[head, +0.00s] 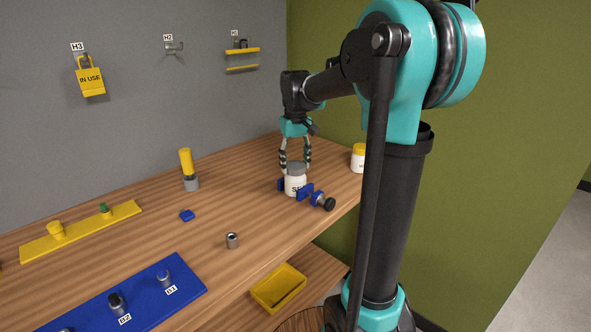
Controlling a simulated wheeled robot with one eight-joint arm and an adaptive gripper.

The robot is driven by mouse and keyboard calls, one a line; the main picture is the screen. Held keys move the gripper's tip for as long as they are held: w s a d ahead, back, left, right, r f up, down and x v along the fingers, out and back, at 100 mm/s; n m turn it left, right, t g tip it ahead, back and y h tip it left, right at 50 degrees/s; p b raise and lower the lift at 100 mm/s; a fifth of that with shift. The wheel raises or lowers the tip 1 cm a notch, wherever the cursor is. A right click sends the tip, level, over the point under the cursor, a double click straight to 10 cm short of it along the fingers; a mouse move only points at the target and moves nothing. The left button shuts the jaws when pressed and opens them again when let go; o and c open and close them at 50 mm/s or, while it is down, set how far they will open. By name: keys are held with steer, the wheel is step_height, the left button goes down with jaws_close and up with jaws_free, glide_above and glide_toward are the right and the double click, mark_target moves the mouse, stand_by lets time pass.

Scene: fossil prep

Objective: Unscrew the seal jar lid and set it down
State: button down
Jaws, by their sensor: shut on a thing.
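The seal jar (292,188) is white with dark lettering and stands upright on the wooden bench, between the blue jaws of a small clamp (305,191). Its grey lid (296,167) is at the top of the jar. My gripper (295,165) points straight down from above, with its fingers shut on the lid's sides. I cannot tell from this view whether the lid is loose on the jar's thread.
A second white jar with a yellow lid (358,158) stands to the right, near my arm. A yellow bin (279,288) sits below the bench edge. Bare bench lies left of the clamp.

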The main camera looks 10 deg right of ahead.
mark_target(295, 165)
steer(key=n, duration=0.8)
steer(key=shift+r, duration=0.25)
steer(key=shift+r, duration=0.45)
steer(key=shift+r, duration=0.15)
steer(key=shift+r, duration=1.75)
